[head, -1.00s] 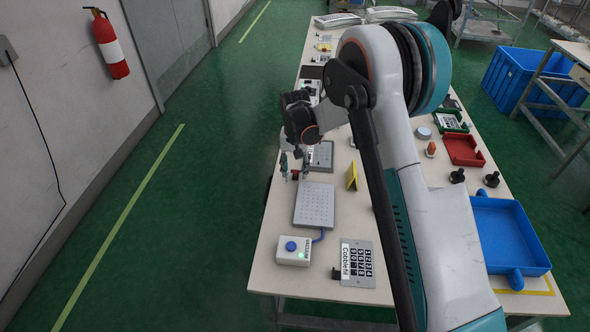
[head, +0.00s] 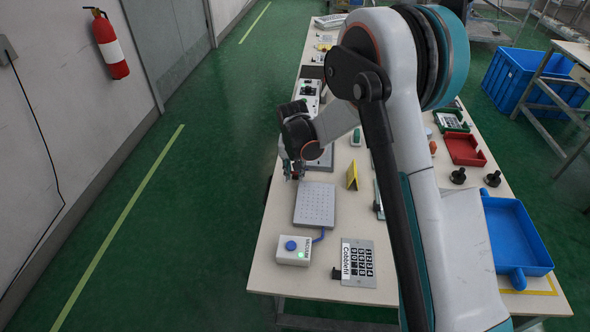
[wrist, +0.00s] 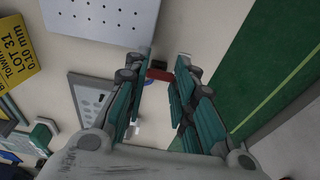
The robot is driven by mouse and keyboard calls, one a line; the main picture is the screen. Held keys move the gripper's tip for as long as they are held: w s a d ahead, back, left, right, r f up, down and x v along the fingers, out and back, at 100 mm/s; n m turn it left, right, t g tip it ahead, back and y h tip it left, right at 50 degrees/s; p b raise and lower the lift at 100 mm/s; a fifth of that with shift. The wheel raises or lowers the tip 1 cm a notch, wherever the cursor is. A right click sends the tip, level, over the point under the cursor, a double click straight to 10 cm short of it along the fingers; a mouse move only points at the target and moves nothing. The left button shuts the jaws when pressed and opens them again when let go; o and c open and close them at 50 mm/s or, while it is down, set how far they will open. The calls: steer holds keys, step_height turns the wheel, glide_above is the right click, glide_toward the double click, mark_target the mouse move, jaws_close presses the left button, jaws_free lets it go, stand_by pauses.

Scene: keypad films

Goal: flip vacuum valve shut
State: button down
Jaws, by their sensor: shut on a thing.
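A small red handle, seemingly the vacuum valve's lever (wrist: 160,74), sits between my fingertips in the wrist view. My gripper (wrist: 161,77) is shut on it, one teal finger on each side. In the head view my gripper (head: 294,172) is low at the table's left edge, just beyond the grey perforated plate (head: 314,205). The valve's body is mostly hidden by the fingers. A white box (head: 293,252) with a blue button, a green light and a vacuum label stands nearer, joined to the plate by a blue hose.
A yellow sign (head: 352,176) stands right of the plate. A label panel (head: 357,263) lies at the near edge. A grey panel (wrist: 88,98) lies beside my fingers. A blue tray (head: 515,237) and red tray (head: 464,149) are at the right. Green floor is clear at the left.

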steer(key=c, duration=1.3)
jaws_free()
steer(key=shift+r, duration=0.1)
steer(key=r, duration=0.4)
steer(key=s+r, duration=0.1)
steer(key=r, duration=0.2)
steer(key=s+r, duration=0.1)
steer(key=r, duration=0.3)
steer(key=shift+s+a+r, duration=0.1)
steer(key=shift+a+r, duration=0.15)
steer(key=shift+r, duration=0.05)
